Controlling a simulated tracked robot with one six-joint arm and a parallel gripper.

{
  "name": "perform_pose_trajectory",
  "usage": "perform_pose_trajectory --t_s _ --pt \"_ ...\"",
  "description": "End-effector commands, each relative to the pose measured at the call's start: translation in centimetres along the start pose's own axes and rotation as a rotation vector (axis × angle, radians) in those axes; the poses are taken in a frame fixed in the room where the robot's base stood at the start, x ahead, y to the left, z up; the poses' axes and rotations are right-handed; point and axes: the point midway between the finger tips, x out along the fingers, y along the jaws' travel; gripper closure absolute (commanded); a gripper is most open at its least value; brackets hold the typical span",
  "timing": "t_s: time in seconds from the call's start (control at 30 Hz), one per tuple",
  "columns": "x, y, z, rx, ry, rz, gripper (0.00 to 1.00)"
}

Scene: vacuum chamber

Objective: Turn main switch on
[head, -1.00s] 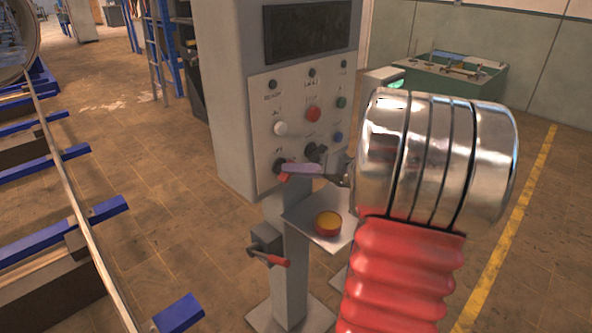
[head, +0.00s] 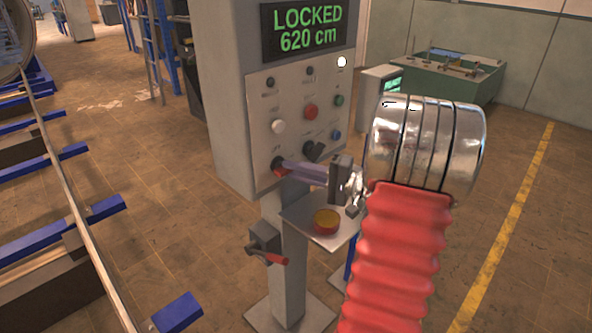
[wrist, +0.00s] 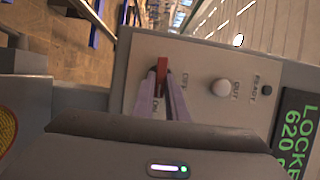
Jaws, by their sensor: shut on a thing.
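The main switch is a small red knob (head: 277,171) at the lower left of the grey control panel (head: 262,135). My gripper (head: 285,165) reaches in from the right, with its long pale purple fingers at the knob. In the wrist view the red knob (wrist: 162,65) stands between the two fingertips (wrist: 161,80), which are shut on it. An "ON" label shows by the fingers there. The display (head: 306,28) above the panel is lit and reads "LOCKED 620 cm" in green. The knob's base is partly hidden by the fingers.
Other panel controls are close by: a white button (head: 278,126), a red button (head: 311,111) and a black knob (head: 314,151). A shelf with a yellow-topped button (head: 326,221) juts out below my gripper. A red-handled lever (head: 272,258) is on the post.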

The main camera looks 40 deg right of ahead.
Motion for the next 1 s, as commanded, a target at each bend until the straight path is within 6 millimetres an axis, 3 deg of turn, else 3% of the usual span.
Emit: perform_pose_trajectory --t_s 0.53,0.57,0.8,1.0 --pt "0.07 0.28 -0.13 0.034 0.005 -0.008 1.00" --pt "0.07 0.28 -0.12 0.034 0.005 -0.008 0.85" --pt "0.05 0.17 -0.07 0.032 0.003 -0.010 0.69" --pt "0.02 0.13 -0.04 0.031 0.002 -0.010 0.69"
